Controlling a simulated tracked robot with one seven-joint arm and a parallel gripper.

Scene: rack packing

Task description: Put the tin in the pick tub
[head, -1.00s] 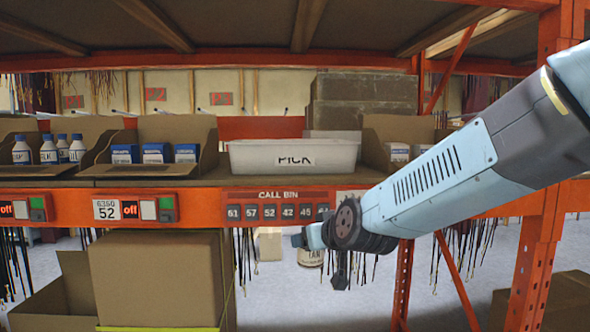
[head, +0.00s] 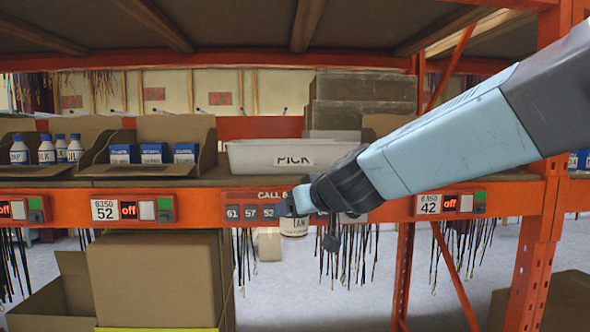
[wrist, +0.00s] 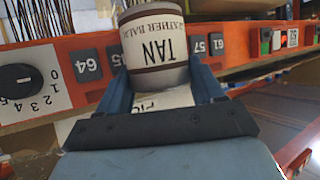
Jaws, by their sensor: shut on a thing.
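The tin is white with dark bands and the word TAN, and shows upside down in the wrist view (wrist: 153,50). My gripper (wrist: 160,85) is shut on the tin, one finger on each side of it. In the head view the tin (head: 294,226) hangs in front of the orange shelf beam, below the shelf top, with my gripper (head: 290,207) at its upper part. The white pick tub (head: 250,157), marked PICK, stands on the shelf above and behind the tin. My forearm covers the tub's right end.
The orange beam (head: 190,208) with number labels runs along the shelf front. A carton of blue boxes (head: 205,162) stands left of the tub, with white bottles (head: 46,152) farther left. A large box (head: 155,275) stands below.

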